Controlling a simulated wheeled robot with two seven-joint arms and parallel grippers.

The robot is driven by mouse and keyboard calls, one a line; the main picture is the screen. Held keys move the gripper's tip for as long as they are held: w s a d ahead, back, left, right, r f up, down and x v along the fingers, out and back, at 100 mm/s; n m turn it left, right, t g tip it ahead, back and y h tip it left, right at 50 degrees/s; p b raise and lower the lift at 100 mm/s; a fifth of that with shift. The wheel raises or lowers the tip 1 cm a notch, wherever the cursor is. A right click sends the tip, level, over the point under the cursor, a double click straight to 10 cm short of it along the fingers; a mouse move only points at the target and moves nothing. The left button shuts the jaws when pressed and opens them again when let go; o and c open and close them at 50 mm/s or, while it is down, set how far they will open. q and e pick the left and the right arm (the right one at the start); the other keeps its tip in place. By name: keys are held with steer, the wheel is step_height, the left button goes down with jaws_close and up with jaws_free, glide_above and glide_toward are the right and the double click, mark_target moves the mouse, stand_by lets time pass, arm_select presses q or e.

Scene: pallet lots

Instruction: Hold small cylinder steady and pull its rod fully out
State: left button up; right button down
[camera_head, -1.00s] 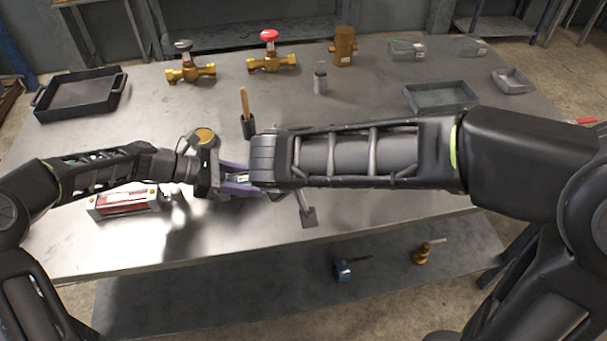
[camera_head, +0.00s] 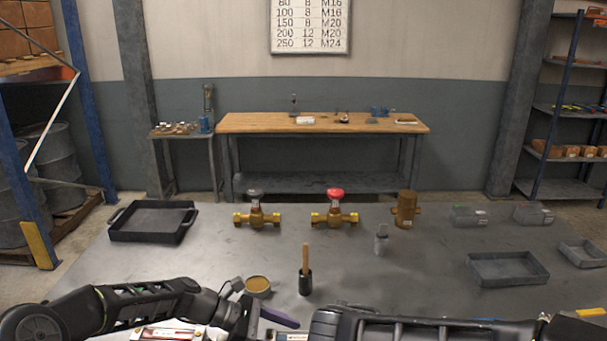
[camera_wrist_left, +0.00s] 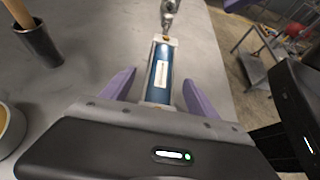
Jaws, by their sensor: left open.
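The small cylinder (camera_wrist_left: 161,75) has a blue body with a white label and pale end caps. In the left wrist view it lies on the grey tabletop between the two purple fingers of my left gripper (camera_wrist_left: 160,82), which is open with gaps on both sides. Its rod (camera_wrist_left: 167,38) points away from my wrist and ends in a metal fitting near the top edge. In the head view my left gripper (camera_head: 279,317) is at the bottom edge and the blue cylinder is not clearly visible. A purple part at the wrist view's top right may be my right gripper; its jaws are unclear.
A red cylinder (camera_head: 165,333) lies at the bottom left. A dark cup (camera_head: 305,283) with a wooden handle and a round tin (camera_head: 258,286) stand close to my left gripper.

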arm_select(q)
steer(key=v, duration=0.9)
steer(key=shift+a, duration=0.1)
steer(key=shift+s+f, duration=0.1)
